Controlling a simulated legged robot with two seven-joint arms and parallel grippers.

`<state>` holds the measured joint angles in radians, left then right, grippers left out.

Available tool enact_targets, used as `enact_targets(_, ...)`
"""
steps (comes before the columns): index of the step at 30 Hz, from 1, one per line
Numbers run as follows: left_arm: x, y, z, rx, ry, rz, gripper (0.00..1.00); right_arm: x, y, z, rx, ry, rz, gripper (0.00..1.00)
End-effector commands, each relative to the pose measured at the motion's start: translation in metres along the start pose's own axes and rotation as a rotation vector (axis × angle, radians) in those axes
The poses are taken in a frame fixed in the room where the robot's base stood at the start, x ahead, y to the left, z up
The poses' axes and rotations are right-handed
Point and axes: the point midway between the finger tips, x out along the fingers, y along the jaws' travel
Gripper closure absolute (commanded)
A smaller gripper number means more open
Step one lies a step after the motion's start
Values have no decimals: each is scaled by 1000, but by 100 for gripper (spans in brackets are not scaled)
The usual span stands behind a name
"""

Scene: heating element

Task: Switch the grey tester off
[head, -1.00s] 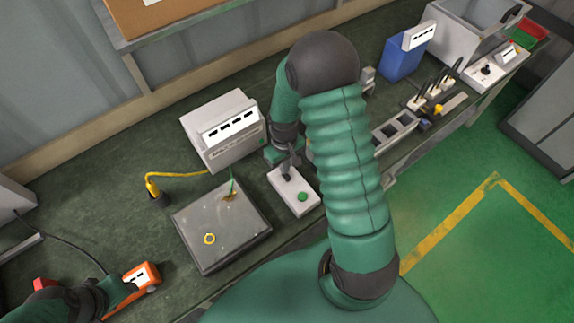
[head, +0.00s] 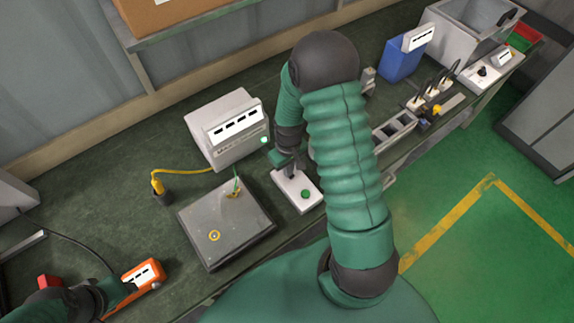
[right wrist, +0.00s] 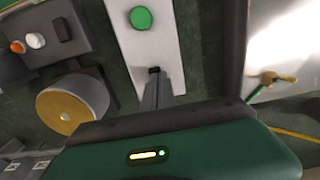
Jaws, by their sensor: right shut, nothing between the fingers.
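The grey tester (head: 232,135) is a box with a white label strip, standing at the back of the bench. A small green lamp at its right front corner looks bright. In front of it to the right lies a white switch box (head: 283,181) with a round green button (head: 305,194); the button also shows in the right wrist view (right wrist: 141,18). My right gripper (head: 290,175) is shut and empty over the far part of the switch box; I cannot tell whether it touches. My left gripper (head: 118,290) is at lower left by an orange meter (head: 143,275); its fingers are unclear.
A dark grey plate (head: 225,222) with a yellow ring lies left of the switch box. A yellow plug (head: 158,187) with a yellow cable is behind it. A blue bin (head: 401,62), a grey tray (head: 396,130) and other gear stand at the right.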

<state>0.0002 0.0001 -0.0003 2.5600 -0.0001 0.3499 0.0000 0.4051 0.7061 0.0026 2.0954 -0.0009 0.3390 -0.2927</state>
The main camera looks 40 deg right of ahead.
Motion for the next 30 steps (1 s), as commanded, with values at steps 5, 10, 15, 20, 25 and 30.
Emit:
enact_targets(5, -2, 0, 0, 0, 0, 0, 55, -2, 2, 3, 2, 2, 0, 100)
enact_targets(10, -2, 0, 0, 1, 0, 0, 55, -2, 1, 3, 2, 2, 0, 100)
enact_targets(15, -17, 0, -4, 1, 0, 0, 55, -18, -1, -1, 0, 3, 0, 100)
enact_targets(20, -47, 0, -11, 1, 1, 0, 55, -55, -6, -10, 0, 4, -1, 100)
enact_targets(25, -28, 0, -6, 0, -1, 0, 55, -86, -4, -18, 1, 9, 1, 100)
enact_targets(30, -25, 0, -6, 1, 0, 0, 55, -120, -5, -24, 0, 5, 0, 100)
